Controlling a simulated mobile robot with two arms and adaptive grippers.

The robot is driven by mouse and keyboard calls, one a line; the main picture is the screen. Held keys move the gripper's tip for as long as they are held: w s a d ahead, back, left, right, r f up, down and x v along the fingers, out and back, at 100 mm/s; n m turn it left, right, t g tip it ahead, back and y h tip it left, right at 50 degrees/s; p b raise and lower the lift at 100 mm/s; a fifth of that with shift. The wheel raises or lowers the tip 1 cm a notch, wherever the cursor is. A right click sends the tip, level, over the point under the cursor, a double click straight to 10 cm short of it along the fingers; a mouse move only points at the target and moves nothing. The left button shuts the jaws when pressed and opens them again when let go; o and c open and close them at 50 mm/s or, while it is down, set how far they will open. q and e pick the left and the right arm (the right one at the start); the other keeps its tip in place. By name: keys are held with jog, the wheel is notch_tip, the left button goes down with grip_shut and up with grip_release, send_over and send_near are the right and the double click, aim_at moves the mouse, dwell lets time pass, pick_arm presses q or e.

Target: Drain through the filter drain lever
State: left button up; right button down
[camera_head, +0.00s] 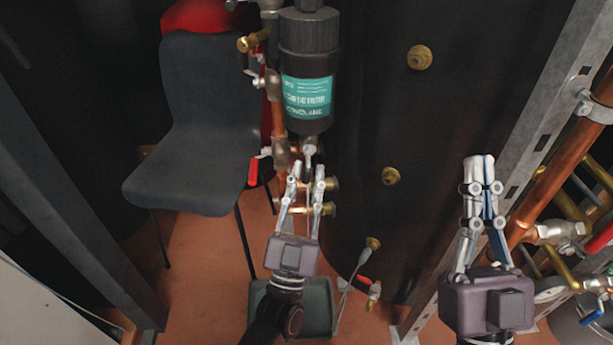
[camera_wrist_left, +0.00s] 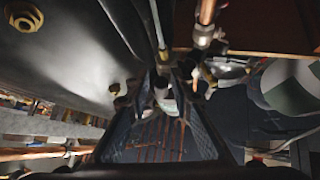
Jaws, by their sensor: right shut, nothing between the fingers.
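The filter (camera_head: 306,62) is a black canister with a teal label at the upper middle of the head view. A small silver drain fitting (camera_head: 310,147) hangs under it; I cannot tell which way its lever is turned. My left gripper (camera_head: 307,173) is open just below this fitting, its fingers apart. In the left wrist view its two dark fingers (camera_wrist_left: 167,85) stand on either side of a small pale metal part (camera_wrist_left: 164,98); I cannot tell whether they touch it. My right gripper (camera_head: 480,160) is shut and empty, off to the right.
A red-handled valve (camera_head: 254,170) sits left of the drain fitting on copper pipes. A grey container (camera_head: 322,312) stands on the floor below my left gripper. A dark chair (camera_head: 205,130) is at left. A metal post (camera_head: 530,130) and copper pipes (camera_head: 560,160) are at right.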

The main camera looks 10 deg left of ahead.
pick_arm(q)
jog(key=shift+o, duration=0.4)
jog(key=shift+h, duration=0.3)
jog(key=v, duration=1.2)
